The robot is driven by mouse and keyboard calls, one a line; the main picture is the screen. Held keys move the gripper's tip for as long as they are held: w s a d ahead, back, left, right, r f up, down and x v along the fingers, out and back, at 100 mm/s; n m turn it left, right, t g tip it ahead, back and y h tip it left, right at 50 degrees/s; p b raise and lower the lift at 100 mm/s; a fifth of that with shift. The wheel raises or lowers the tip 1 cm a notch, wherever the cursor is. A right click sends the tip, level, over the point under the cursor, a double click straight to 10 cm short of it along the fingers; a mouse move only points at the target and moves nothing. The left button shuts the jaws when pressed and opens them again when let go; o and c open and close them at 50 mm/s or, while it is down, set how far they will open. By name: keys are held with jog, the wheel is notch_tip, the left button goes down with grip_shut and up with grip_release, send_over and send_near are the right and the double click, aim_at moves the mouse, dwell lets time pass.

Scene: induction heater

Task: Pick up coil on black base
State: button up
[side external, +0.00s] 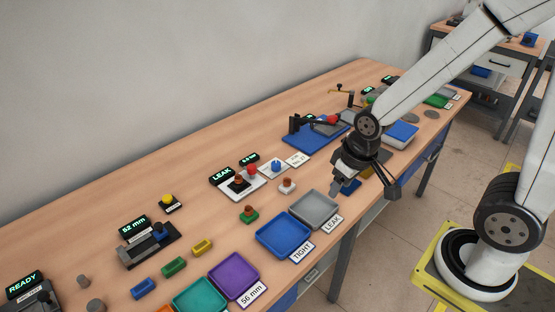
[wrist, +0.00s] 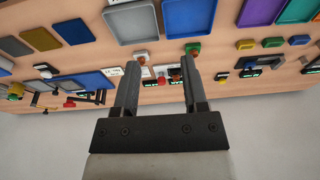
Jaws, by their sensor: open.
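The coil on the black base (side external: 239,182) is copper-brown and sits on a white plate in front of the LEAK display in the side view. Its copper top (wrist: 175,72) shows between my fingers in the wrist view, its base partly hidden. My gripper (wrist: 158,66) is open and empty. In the side view my gripper (side external: 341,168) hangs above the table's front edge, well to the right of the coil and apart from it.
A coil on a green base (side external: 248,213) and one on a white base (side external: 287,186) stand nearby. A red button (side external: 251,169) is beside the black-based coil. Grey (side external: 333,208) and blue (side external: 263,239) trays line the front. A blue fixture (side external: 302,143) stands behind.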

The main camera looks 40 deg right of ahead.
jog(key=w+a+f+m+t+y, duration=0.1)
jog(key=w+a+f+m+y, duration=0.35)
jog(key=w+m, duration=0.35)
jog(key=w+a+f+m+t+y, duration=0.1)
jog(key=w+a+f+m+y, duration=0.3)
jog(key=m, duration=0.6)
jog(key=m+t+h, duration=0.4)
jog(key=m+t, duration=0.4)
jog(key=m, duration=0.6)
send_near(242, 180)
jog(key=shift+w+a, duration=0.2)
jog(key=shift+a, duration=0.35)
jog(key=shift+w+a, duration=0.25)
jog(key=shift+a, duration=0.35)
jog(key=shift+w+d+f+m+t+h, duration=0.2)
jog(key=shift+d+f+m+t+h, duration=0.1)
jog(key=shift+d+m+h, duration=0.15)
jog(key=shift+w, duration=0.1)
jog(key=shift+x, duration=1.15)
